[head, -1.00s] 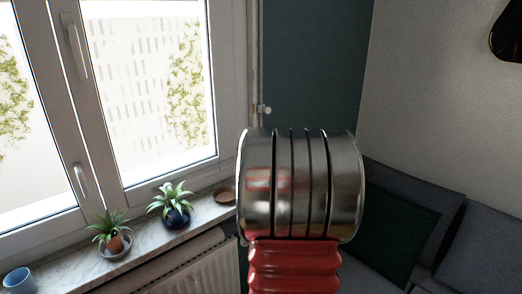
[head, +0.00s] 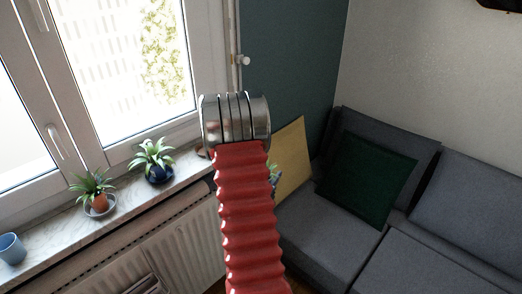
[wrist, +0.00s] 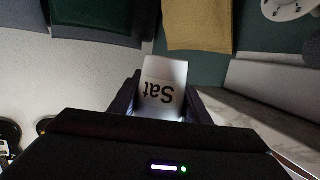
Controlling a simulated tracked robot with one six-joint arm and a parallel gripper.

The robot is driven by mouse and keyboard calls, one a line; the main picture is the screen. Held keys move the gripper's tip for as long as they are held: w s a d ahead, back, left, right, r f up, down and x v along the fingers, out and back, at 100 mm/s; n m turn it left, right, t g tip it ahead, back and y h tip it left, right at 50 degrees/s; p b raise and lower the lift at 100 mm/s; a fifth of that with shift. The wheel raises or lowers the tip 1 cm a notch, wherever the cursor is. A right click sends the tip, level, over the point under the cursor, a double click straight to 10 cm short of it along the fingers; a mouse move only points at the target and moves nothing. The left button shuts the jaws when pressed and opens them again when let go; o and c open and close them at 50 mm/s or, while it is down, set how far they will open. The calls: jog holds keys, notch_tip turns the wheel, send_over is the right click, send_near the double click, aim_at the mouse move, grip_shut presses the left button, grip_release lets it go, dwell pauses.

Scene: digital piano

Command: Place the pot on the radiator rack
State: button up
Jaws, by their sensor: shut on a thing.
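My gripper (wrist: 160,105) is shut on a white, tapered thing (wrist: 162,75) in the wrist view. It carries dark lettering, "Sat", which reads upside down; I take it to be the pot. Its far end points away from my gripper. In the head view my arm hides my gripper and the held thing. A white radiator (head: 190,245) is under the window sill. A dark slatted piece (head: 145,285) at its front, at the bottom edge of the head view, looks like the radiator rack and is only partly in view.
The marble sill (head: 125,205) holds a plant in a terracotta pot (head: 100,201), a plant in a dark blue pot (head: 160,174) and a blue mug (head: 12,248). A grey sofa (head: 310,225) with a green cushion (head: 366,180) stands right. A yellow panel (head: 291,160) leans behind my arm.

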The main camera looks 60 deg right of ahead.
jog(key=s+a+f+m+g, duration=0.4)
jog(key=s+a+f+g, duration=0.2)
jog(key=s+a+f, duration=1.4)
jog(key=shift+a+f+m+y, duration=0.25)
jog(key=shift+f+m+y, duration=0.05)
jog(key=shift+f+m, duration=0.1)
